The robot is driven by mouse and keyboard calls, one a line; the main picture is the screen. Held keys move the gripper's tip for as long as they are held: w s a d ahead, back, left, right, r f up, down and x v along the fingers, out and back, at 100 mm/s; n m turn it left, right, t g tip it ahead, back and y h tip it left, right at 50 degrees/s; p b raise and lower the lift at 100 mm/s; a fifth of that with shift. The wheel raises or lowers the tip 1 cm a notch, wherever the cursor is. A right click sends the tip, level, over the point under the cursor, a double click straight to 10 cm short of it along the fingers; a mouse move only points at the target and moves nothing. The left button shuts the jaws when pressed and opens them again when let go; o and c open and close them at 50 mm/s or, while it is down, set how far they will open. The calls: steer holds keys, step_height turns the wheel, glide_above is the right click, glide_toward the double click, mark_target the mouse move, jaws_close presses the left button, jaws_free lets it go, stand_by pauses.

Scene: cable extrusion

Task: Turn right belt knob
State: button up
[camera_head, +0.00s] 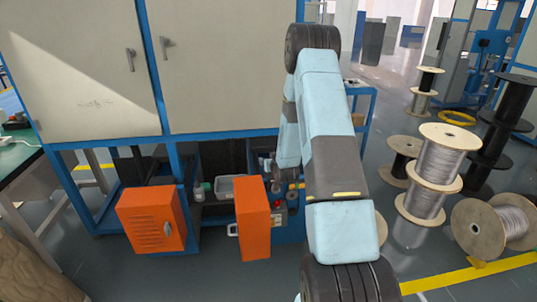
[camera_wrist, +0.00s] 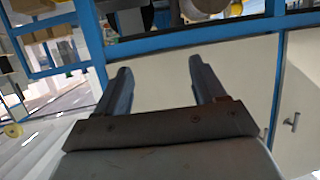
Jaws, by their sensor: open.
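I cannot make out the right belt knob for certain in either view. In the wrist view my gripper (camera_wrist: 159,66) is open, with its two dark fingers well apart and nothing between them. Past the fingertips are the pale cabinet face and a blue frame beam (camera_wrist: 200,37). A rounded grey part (camera_wrist: 203,8) shows beyond that beam at the top edge, too cut off to identify. In the head view my arm rises in front of the cabinet and folds down behind its own links, which largely hide the gripper.
The blue-framed cabinet (camera_head: 215,65) has pale doors above. Two orange boxes (camera_head: 152,218) (camera_head: 253,218) stand out low in front of its open lower bay. Several cable spools (camera_head: 440,160) fill the floor at right. A table (camera_head: 15,155) stands at the left edge.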

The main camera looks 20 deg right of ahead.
steer(key=shift+g, duration=0.3)
steer(key=shift+s+a+r, duration=0.15)
steer(key=shift+a+r, duration=0.1)
steer(key=shift+r, duration=0.55)
steer(key=shift+s+a+r, duration=0.1)
steer(key=shift+a+r, duration=0.1)
steer(key=shift+r, duration=0.55)
steer(key=shift+s+a+r, duration=0.15)
steer(key=shift+a+r, duration=0.1)
steer(key=shift+r, duration=0.55)
